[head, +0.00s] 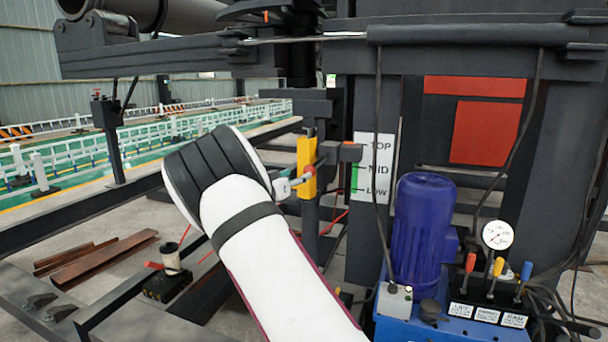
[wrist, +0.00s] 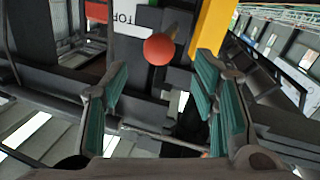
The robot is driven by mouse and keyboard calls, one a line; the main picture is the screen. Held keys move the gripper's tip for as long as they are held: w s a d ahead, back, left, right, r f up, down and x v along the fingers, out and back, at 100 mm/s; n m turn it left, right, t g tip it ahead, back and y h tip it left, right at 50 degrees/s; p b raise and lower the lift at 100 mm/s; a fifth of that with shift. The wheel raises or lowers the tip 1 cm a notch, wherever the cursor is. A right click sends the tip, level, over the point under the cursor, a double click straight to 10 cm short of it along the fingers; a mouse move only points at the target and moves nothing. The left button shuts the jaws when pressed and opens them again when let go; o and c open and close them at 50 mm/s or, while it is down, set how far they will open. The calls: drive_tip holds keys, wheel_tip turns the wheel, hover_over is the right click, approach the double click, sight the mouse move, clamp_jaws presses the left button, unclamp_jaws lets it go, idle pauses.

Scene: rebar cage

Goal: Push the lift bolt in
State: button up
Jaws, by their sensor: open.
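The lift bolt shows as a round red knob (wrist: 159,49) in the wrist view, on a short stem. It sits beside the yellow block (wrist: 213,27). In the head view, the red knob (head: 309,170) is small and partly covered, at the yellow block (head: 306,158) on the dark post. My gripper (wrist: 163,84) is open, with its teal-padded fingers spread to either side below the knob in the wrist picture. The knob appears beyond the fingertips, and no contact is visible. In the head view my arm hides most of the gripper.
A white TOP/MID/LOW scale (head: 373,168) is on the machine frame right of the post. A blue motor (head: 423,228), a gauge (head: 497,235) and several coloured levers stand at lower right. Dark beams cross the lower left. A spool (head: 172,258) stands on a black box.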

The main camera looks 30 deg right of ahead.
drive_tip(key=shift+v, duration=1.7)
